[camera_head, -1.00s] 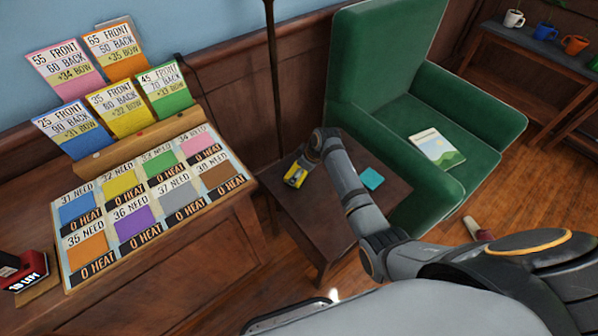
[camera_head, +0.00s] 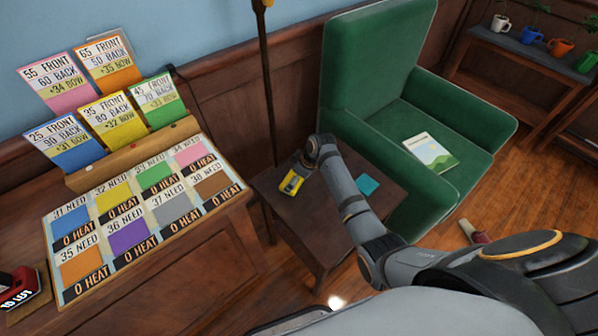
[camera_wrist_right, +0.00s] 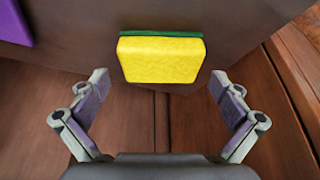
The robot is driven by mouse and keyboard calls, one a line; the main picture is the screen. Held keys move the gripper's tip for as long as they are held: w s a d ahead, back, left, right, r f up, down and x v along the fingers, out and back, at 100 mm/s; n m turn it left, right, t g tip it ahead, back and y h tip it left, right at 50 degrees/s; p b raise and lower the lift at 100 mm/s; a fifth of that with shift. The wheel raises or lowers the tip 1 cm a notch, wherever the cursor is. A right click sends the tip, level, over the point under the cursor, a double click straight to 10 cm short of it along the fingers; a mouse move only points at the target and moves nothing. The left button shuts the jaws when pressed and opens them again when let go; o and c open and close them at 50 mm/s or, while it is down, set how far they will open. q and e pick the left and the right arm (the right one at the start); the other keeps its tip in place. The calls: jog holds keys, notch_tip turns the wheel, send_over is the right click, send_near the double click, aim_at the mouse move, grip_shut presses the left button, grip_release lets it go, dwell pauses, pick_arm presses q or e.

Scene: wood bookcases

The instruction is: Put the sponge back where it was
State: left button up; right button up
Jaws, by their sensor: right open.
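The sponge (camera_wrist_right: 162,60) is a yellow block with a green layer along its top edge in the right wrist view. It sits just beyond and between the fingers of my right gripper (camera_wrist_right: 160,80), which are spread wide and do not touch it. In the head view a small yellow thing, seemingly the sponge (camera_head: 291,184), shows at the left part of the dark side table (camera_head: 318,228). My right gripper (camera_head: 300,165) is right by it and partly hard to make out there. My left gripper is not in view.
A flat teal square (camera_head: 367,185) lies on the side table, beside my right arm. A green armchair (camera_head: 375,65) with a booklet (camera_head: 430,152) stands behind. A card board (camera_head: 140,215) lies on the desk at left. A thin pole (camera_head: 268,95) rises behind the table.

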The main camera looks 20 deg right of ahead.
jog(key=p+v, duration=0.1)
jog(key=v, duration=1)
jog(key=shift+p, duration=0.3)
jog(key=shift+s+f, duration=0.1)
